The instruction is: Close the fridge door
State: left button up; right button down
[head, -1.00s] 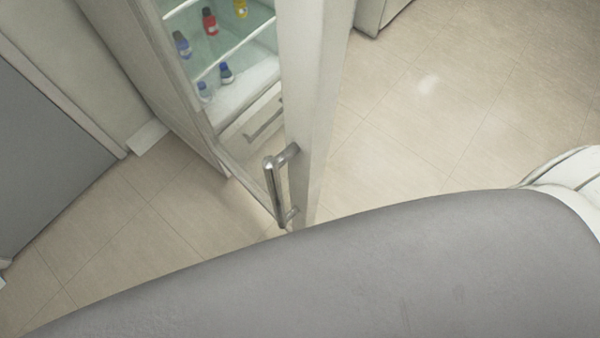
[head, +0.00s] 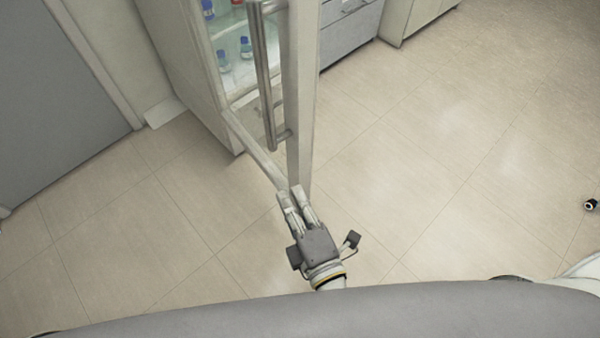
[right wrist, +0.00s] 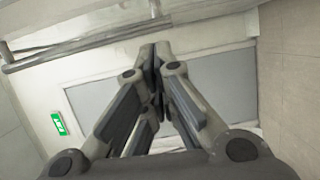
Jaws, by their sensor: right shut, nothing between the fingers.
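The fridge (head: 190,70) stands at the upper left of the head view with its door (head: 300,110) swung open. The door shows nearly edge-on, with a long metal handle (head: 266,75) on its left face. Bottles (head: 223,60) show on the shelves inside. My right gripper (head: 290,193) is shut and empty, at the lower end of the door in the picture. I cannot tell whether it touches the door. In the right wrist view the shut fingers (right wrist: 155,55) point toward a pale surface with a metal bar (right wrist: 90,43) across it.
A grey door (head: 55,100) in a pale frame is at the left. Grey drawers (head: 350,35) and a pale cabinet (head: 415,15) stand behind the fridge door.

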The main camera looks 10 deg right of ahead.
jog(key=w+r+p, duration=0.1)
jog(key=w+p, duration=0.4)
jog(key=w, duration=0.6)
jog(key=shift+w+d+r, duration=0.15)
jog(key=shift+d+r, duration=0.1)
jog(key=shift+d, duration=0.15)
